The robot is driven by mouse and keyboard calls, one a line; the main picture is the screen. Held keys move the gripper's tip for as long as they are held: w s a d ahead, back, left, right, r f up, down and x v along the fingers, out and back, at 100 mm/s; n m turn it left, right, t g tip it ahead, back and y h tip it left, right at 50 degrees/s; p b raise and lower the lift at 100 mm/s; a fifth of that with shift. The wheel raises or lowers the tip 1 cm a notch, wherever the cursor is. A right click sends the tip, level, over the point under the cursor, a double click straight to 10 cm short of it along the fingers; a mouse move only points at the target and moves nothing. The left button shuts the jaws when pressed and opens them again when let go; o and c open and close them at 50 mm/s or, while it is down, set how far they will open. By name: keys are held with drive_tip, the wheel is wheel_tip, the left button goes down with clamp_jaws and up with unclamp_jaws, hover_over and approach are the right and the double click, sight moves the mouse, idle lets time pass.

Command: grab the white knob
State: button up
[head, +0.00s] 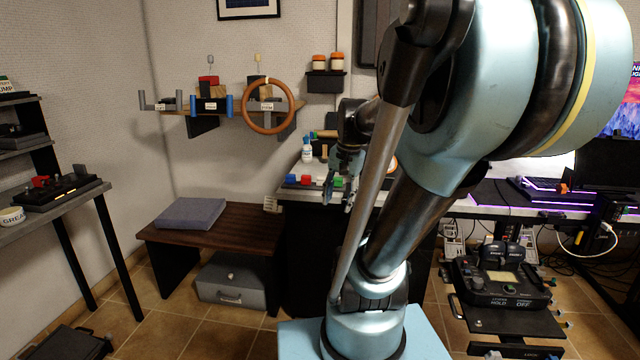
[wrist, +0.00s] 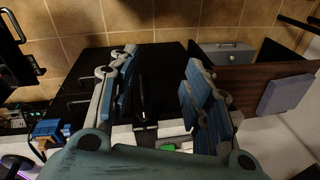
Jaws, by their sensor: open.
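I cannot tell for sure which thing is the white knob. A small pale knob (head: 229,275) sits on the grey drawer box under the wooden table, well below and left of my gripper. A small pale-topped lever (head: 211,59) stands on the wall shelf. Pale parts also show beside the green block (wrist: 168,147) near the fingers.
A brown steering wheel (head: 269,106) juts from the wall shelf. The wooden table (head: 240,222) holds a grey slab. Floor before the drawer box is clear.

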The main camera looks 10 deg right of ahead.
drive_tip(key=w+d+r+m+y, duration=0.1)
drive_tip(key=w+r+m, duration=0.3)
drive_tip(key=w, duration=0.4)
drive_tip(key=w+d+r+m, duration=0.1)
drive_tip(key=w+r+m, duration=0.3)
drive_tip(key=w, duration=0.4)
drive_tip(key=m+y, duration=0.2)
drive_tip(key=m, duration=0.5)
approach(322, 181)
drive_tip(key=w+f, duration=0.2)
drive_tip(key=shift+w+a, duration=0.35)
drive_tip(key=shift+a, duration=0.05)
drive_tip(key=shift+s+x, duration=0.2)
drive_tip(key=shift+x, duration=1.2)
drive_tip(key=shift+s+x, duration=0.25)
drive_tip(key=shift+x, duration=1.15)
drive_tip(key=shift+w+f, duration=0.1)
drive_tip(key=c, duration=1)
